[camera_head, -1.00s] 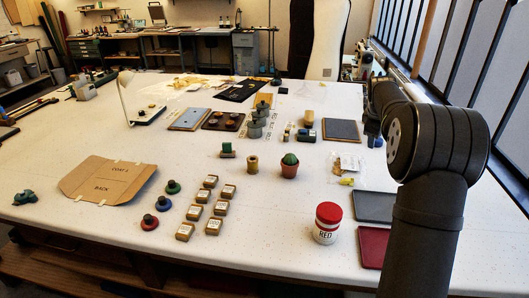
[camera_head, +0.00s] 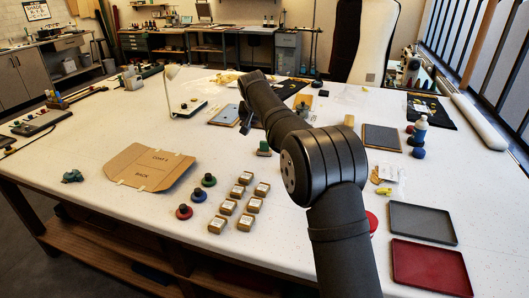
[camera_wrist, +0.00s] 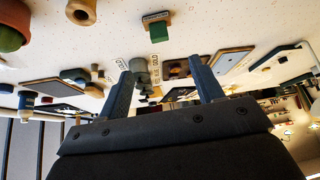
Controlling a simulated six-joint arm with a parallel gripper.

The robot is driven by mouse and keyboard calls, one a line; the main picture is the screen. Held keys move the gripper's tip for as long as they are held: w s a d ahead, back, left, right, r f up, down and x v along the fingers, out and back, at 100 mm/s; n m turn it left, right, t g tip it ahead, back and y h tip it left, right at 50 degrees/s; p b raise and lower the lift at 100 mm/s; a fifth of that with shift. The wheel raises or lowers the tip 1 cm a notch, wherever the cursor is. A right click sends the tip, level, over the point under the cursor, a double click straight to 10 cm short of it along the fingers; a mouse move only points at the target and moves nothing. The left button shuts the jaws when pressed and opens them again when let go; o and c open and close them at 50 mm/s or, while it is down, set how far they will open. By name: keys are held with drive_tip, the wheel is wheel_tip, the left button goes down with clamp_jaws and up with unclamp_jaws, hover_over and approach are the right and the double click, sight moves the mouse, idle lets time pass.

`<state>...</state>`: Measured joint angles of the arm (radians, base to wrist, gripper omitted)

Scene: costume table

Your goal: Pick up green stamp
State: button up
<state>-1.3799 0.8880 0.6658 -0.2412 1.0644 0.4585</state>
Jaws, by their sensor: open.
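A round green piece with a dark knob (camera_head: 209,180) stands at the back of a short row on the table in the head view. A small green block on a pale base (camera_head: 264,148) stands farther back; it also shows at the top of the wrist view (camera_wrist: 158,28). I cannot tell for certain which of the two is the green stamp. My gripper (camera_wrist: 163,82) is open and empty, its two dark fingers apart in the wrist view. In the head view it hangs above the table, beyond the row and near the green block, partly blurred into my dark arm.
Blue (camera_head: 199,195) and red (camera_head: 184,211) knobbed pieces stand in the same row. Several labelled wooden blocks (camera_head: 228,207) stand just right of it, and a cardboard pattern (camera_head: 150,167) lies left. A grey tray (camera_head: 422,223) and a red tray (camera_head: 431,267) lie at right.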

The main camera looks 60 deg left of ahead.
sight(264, 145)
drive_tip(key=x, duration=1.7)
drive_tip(key=shift+w, duration=0.2)
drive_tip(key=shift+c, duration=0.4)
drive_tip(key=c, duration=1)
